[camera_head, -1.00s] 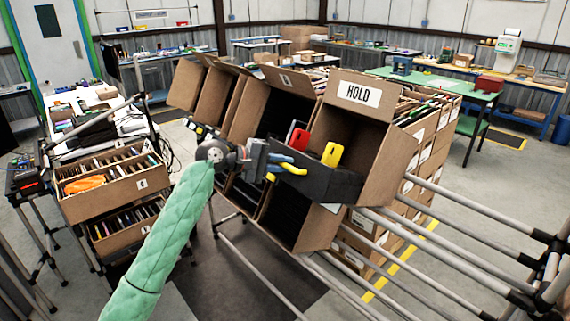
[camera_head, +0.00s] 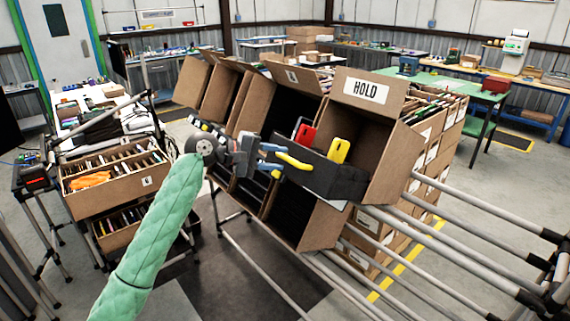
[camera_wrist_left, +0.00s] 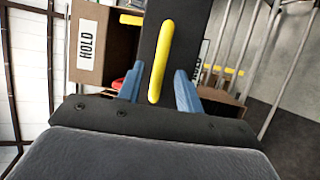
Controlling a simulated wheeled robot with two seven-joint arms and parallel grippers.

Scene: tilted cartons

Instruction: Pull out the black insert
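The black insert (camera_head: 335,181) sits in the mouth of the tilted carton labelled HOLD (camera_head: 385,160), its front wall facing my left gripper. A yellow handle (camera_head: 295,161) stands out from that wall. A red item (camera_head: 307,135) and a yellow item (camera_head: 339,150) show inside it. My left gripper (camera_head: 279,157) is open just in front of the handle. In the left wrist view its blue fingers (camera_wrist_left: 158,88) stand apart on either side of the yellow handle (camera_wrist_left: 161,55), with gaps visible. The insert's black front (camera_wrist_left: 192,30) fills the top middle there. My right gripper is not in view.
More tilted cartons (camera_head: 214,95) stand in a row left of the HOLD carton. Grey rack rails (camera_head: 470,213) run out to the lower right. A cart with file boxes (camera_head: 118,180) is at left.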

